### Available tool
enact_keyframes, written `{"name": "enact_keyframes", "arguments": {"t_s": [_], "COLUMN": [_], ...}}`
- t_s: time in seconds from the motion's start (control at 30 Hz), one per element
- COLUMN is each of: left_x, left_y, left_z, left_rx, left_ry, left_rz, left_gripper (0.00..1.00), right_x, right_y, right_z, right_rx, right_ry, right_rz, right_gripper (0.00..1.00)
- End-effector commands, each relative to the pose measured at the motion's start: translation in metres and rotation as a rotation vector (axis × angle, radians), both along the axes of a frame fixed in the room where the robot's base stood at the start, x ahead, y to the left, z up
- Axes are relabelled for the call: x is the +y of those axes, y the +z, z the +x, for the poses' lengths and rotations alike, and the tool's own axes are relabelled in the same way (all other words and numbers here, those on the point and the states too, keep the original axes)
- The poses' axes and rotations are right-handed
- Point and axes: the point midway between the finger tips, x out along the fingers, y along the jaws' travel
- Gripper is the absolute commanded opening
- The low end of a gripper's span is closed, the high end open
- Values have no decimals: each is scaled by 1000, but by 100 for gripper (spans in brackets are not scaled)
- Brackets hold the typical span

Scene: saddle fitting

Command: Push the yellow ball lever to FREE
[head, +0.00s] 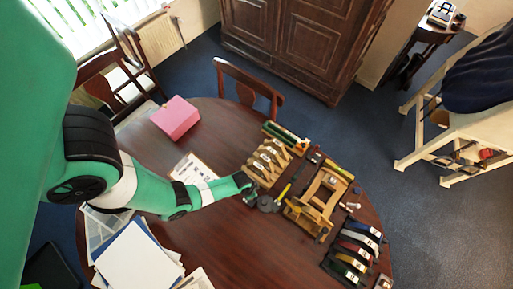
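My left arm reaches in from the left over the round table, and its gripper (250,190) is at the table's middle. The gripper is small and dark here, and I cannot tell whether its fingers are open or shut. A dark round piece (267,204) lies just right of the fingertips, with a thin yellow bar (284,191) beside it. I cannot make out a yellow ball or a FREE mark. A wooden frame fixture (318,197) stands right of the gripper. My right gripper is not in view.
A rack of pale wooden arches (268,160) stands just behind the gripper. Several coloured curved pieces (354,254) sit at the front right. A pink box (175,118) and papers (138,258) lie at left. The table's (262,255) front middle is clear.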

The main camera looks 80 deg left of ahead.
Motion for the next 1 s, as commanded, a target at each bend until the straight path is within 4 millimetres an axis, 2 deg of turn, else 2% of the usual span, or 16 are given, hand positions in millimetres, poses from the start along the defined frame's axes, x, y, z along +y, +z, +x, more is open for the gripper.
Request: {"name": "enact_keyframes", "arguments": {"t_s": [0.23, 0.63, 1.0], "left_x": [-5, 3, 4], "left_y": [1, 0, 0], "left_z": [-6, 4, 4], "left_rx": [0, -2, -1], "left_ry": [-1, 1, 0], "left_rz": [0, 0, 0], "left_gripper": [0, 0, 0], "right_x": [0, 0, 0], "right_y": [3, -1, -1], "right_z": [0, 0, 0], "right_rx": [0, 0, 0], "right_ry": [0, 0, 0], "right_rz": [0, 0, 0], "right_gripper": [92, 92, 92]}}
